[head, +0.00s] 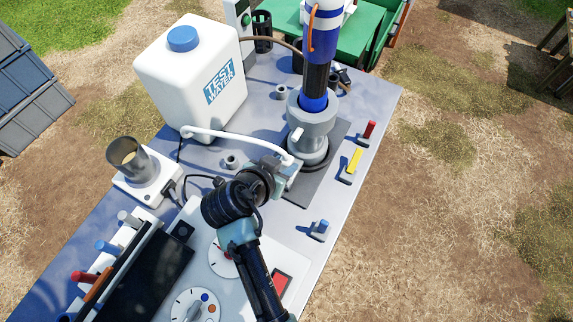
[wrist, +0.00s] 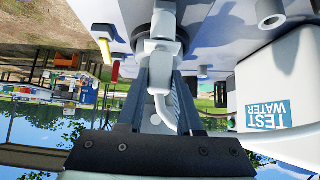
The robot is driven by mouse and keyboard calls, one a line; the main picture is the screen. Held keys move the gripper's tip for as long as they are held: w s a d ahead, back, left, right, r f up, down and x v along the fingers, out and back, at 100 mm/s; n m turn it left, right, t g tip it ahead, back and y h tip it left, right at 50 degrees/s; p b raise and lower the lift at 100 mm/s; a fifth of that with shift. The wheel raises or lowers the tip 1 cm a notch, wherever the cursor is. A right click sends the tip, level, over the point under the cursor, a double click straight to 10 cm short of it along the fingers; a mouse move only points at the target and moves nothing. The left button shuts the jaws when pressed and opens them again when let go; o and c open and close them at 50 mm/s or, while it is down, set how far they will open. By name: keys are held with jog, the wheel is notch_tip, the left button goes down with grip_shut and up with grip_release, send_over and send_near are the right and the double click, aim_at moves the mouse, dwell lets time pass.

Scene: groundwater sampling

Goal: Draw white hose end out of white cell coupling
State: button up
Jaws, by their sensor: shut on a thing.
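The white hose (head: 235,139) runs from beside the white tank across the bench to my gripper (head: 287,174). In the wrist view my gripper (wrist: 161,70) is shut on the white hose end (wrist: 160,52), a pale block-like fitting between the fingertips. The white hose (wrist: 166,112) bends away below it, between the fingers. Above the block, a white stub (wrist: 164,18) lines up with it, in front of a grey round body. I cannot tell whether this stub is the white cell coupling, or how deep the end sits. In the head view my gripper hides the joint, close to the grey cylinder (head: 311,127).
The white tank marked TEST WATER (head: 190,72) stands at the left back of the bench. A blue-and-black column (head: 318,75) rises from the grey cylinder. Red (head: 369,131), yellow (head: 353,162) and blue (head: 320,228) plugs stand along the right. A metal cup (head: 128,157) stands left.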

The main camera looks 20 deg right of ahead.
jog(key=shift+r, duration=0.15)
grip_shut()
jog(key=shift+r+p, duration=2.5)
jog(key=shift+r, duration=0.35)
